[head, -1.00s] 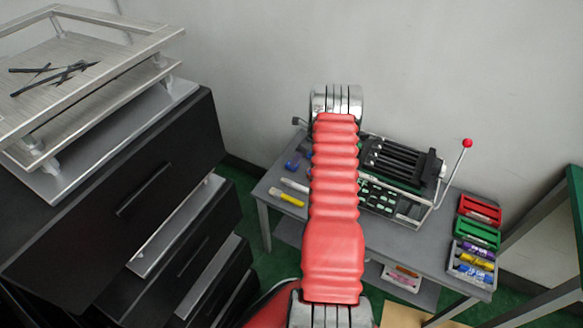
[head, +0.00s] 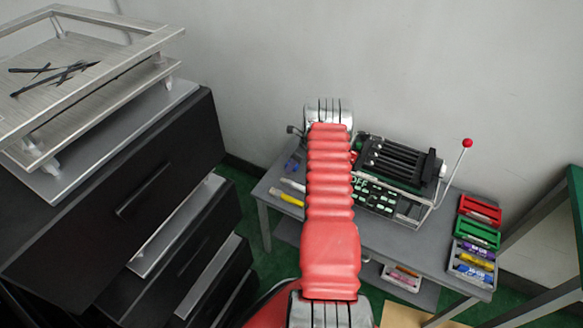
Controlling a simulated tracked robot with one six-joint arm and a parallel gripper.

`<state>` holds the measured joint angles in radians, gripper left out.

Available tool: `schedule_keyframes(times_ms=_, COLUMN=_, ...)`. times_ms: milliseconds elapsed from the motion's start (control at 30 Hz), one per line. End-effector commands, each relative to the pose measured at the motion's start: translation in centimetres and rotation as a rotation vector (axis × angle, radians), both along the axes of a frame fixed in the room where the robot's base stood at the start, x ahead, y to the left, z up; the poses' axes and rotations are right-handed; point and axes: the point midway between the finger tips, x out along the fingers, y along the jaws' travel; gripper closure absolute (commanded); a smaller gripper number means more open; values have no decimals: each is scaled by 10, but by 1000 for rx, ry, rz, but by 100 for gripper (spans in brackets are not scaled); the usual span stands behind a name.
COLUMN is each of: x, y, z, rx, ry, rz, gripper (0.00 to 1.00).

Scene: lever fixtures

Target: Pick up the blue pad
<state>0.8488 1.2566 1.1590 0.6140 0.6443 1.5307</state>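A small blue object (head: 292,165), which looks like the blue pad, lies on the grey table at its back left. It is just left of my red arm, and its shape is too small to make out well. My arm reaches over the table, its metal end above and slightly right of the blue object. My gripper is hidden behind the arm, so I cannot see its fingers or whether they touch anything. A small dark part beside the metal end moves with my arm; I cannot tell what it is.
The grey table (head: 425,255) holds a machine (head: 395,175) with a red-knobbed lever (head: 466,144), a yellow marker (head: 286,198), and red (head: 480,210), green (head: 477,234) and grey (head: 472,265) trays at right. Black drawers (head: 150,190) stand open at left.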

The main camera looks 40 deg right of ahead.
Motion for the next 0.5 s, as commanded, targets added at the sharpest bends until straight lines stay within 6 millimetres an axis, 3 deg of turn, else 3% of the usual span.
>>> schedule_keyframes(times_ms=233, x=0, y=0, z=0, rx=0, ry=0, rz=0, gripper=52)
schedule_keyframes(times_ms=500, x=0, y=0, z=0, rx=0, ry=0, rz=1, gripper=71)
